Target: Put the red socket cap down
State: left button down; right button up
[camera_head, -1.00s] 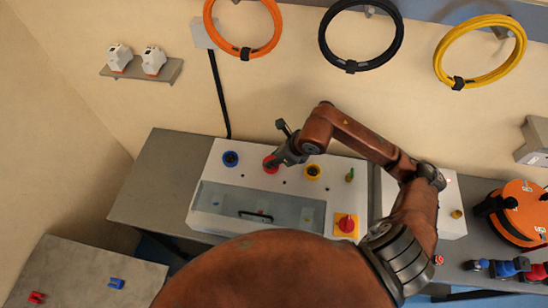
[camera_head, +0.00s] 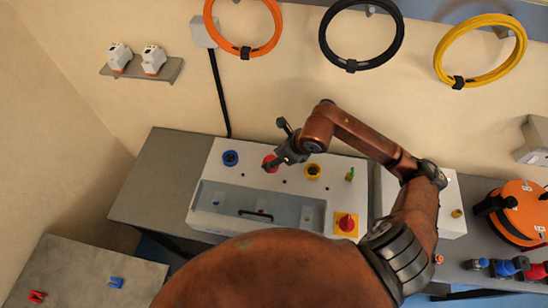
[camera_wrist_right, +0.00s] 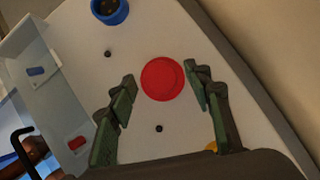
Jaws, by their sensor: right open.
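The red socket cap (camera_head: 269,160) sits on the white top panel of the machine (camera_head: 290,185), partly hidden by my right gripper in the head view. In the right wrist view the red cap (camera_wrist_right: 162,79) shows as a round red disc between the fingertips, with space on both sides. My right gripper (camera_head: 276,164) is open over the cap; its two dark green finger pads also show in the right wrist view (camera_wrist_right: 161,76). How high the fingertips are above the panel is hard to tell. My left gripper is not in view.
A blue ring (camera_head: 230,158) and a yellow ring (camera_head: 312,171) flank the red cap. A red rotary switch (camera_head: 346,224) and a clear-windowed recess (camera_head: 290,213) lie nearer the front. An orange reel (camera_head: 520,215) stands at right.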

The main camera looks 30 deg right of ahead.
jog(key=v, duration=1.1)
jog(key=shift+r+b, duration=0.25)
jog(key=shift+b, duration=0.05)
jog(key=shift+d, duration=0.1)
